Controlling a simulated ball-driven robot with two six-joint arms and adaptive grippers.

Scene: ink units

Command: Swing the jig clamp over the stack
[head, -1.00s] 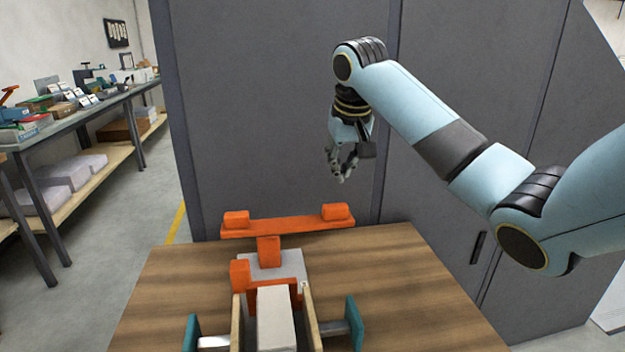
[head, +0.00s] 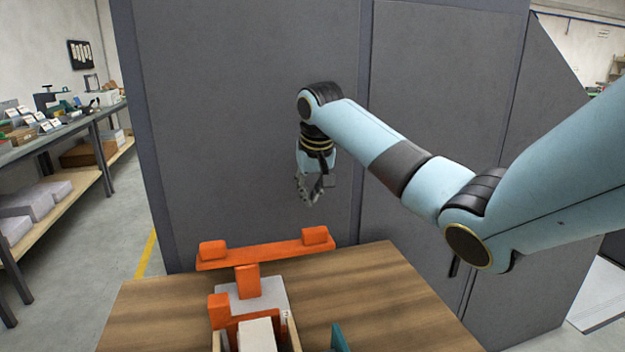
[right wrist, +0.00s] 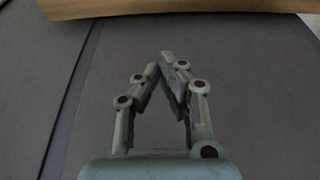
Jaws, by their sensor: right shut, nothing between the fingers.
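The jig clamp is an orange crossbar (head: 265,254) with a raised block at each end, on an orange post at the far part of the wooden table (head: 385,295). Below it, a pale stack (head: 257,335) stands between light wooden side walls, cut off by the bottom edge of the head view. My right gripper (head: 308,197) hangs in the air above and beyond the crossbar, pointing down and touching nothing. In the right wrist view its fingers (right wrist: 165,65) meet near the tips with nothing between them. My left gripper is not in view.
A tall grey cabinet wall (head: 240,120) stands close behind the table. A teal jig part (head: 339,338) shows at the bottom edge. The right side of the tabletop is clear. A shelf bench (head: 60,140) with boxes stands far left.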

